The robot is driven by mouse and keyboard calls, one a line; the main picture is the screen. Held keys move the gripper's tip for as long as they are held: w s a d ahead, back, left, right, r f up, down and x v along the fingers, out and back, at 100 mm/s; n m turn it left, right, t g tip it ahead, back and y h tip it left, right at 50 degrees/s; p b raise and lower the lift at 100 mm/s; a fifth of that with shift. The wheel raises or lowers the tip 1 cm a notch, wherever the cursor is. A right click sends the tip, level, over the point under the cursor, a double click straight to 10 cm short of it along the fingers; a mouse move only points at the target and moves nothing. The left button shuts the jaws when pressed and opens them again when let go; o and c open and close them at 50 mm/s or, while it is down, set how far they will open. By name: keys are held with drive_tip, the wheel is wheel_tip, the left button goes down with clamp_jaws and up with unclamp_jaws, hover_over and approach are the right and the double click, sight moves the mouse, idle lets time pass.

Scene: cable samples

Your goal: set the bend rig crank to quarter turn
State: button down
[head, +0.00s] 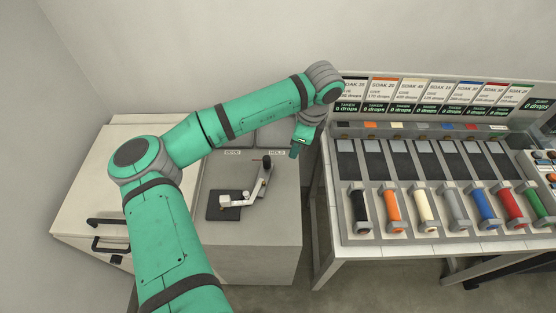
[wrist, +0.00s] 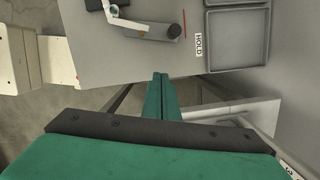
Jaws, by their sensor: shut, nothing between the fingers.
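The bend rig stands on the grey cabinet top, with a black base plate (head: 222,206) and a silver crank arm (head: 256,192). The crank arm runs from the plate toward the back right, and a dark handle (head: 267,163) stands at its far end. In the wrist view the crank arm (wrist: 130,23) shows at the top, partly cut off, with a short red line (wrist: 184,23) beside the handle. My gripper (head: 293,154) is shut and empty, to the right of the handle and apart from it. Its closed fingers also show in the wrist view (wrist: 160,80).
Grey trays (wrist: 236,36) lie behind the rig, one labelled HOLD (wrist: 198,44). A bench with several coloured cable spools (head: 427,212) and soak cards stands to the right, across a narrow gap. A pale cabinet (head: 90,190) with black handles is at left.

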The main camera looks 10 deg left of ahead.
drive_tip(key=shift+n+y, duration=0.3)
drive_tip(key=shift+n, duration=0.1)
drive_tip(key=w+f, duration=0.1)
drive_tip(key=f, duration=0.2)
drive_tip(key=w+a+f, duration=0.1)
drive_tip(key=f, duration=0.2)
drive_tip(key=a+f, duration=0.1)
drive_tip(key=f, duration=0.2)
drive_tip(key=shift+w+a+f, duration=0.1)
drive_tip(key=shift+w+f, duration=0.05)
drive_tip(key=shift+w, duration=0.25)
drive_tip(key=shift+a+f, duration=0.1)
drive_tip(key=shift+a, duration=1.9)
